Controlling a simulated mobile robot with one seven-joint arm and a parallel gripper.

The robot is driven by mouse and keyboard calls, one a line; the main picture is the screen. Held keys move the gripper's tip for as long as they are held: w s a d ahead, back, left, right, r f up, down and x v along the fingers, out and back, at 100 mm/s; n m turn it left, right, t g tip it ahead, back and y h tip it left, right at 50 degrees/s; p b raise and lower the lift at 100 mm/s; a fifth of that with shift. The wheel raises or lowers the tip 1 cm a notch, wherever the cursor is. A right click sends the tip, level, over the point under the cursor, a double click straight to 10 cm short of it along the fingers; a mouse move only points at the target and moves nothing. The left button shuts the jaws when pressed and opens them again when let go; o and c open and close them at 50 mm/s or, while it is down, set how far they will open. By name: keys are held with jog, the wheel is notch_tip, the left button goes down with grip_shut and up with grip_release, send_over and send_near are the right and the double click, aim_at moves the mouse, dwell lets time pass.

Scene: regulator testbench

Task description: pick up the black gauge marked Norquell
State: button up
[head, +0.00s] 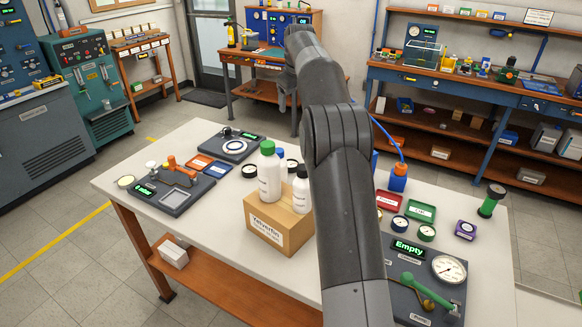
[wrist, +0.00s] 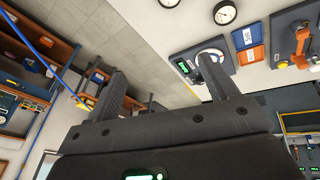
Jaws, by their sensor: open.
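Several small round gauges lie on the white table, and no Norquell marking is legible on any. In the head view, one dark-rimmed gauge (head: 250,170) sits left of the white bottles and another (head: 292,165) is partly hidden behind them. Two more, a black one (head: 400,222) and a second dark one (head: 427,233), lie right of my arm. In the wrist view, a black-rimmed gauge (wrist: 225,12) shows at the top, with another (wrist: 264,2) cut by the edge. My gripper (wrist: 162,70) is open and empty; in the head view (head: 288,100) it is beyond the table's far edge.
A cardboard box (head: 280,222) with bottles stands mid-table. A left test station (head: 172,188), a right station marked Empty (head: 425,290), red and green trays (head: 421,211) and a blue bottle (head: 398,181) take up room. My arm hides the middle.

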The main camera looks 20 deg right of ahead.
jog(key=d+r+m+y, duration=0.1)
jog(key=d+m+y, duration=0.1)
send_near(291, 164)
jog(key=x, duration=0.3)
jog(key=shift+w+d+f, duration=0.1)
jog(key=shift+w+f, duration=0.1)
jog(key=shift+w, duration=0.35)
jog(key=shift+s+x, duration=0.2)
jog(key=shift+x, duration=1.2)
jog(key=shift+s+x, duration=0.15)
jog(key=shift+x, duration=1.25)
jog(key=shift+c, duration=0.3)
jog(key=c, duration=1.1)
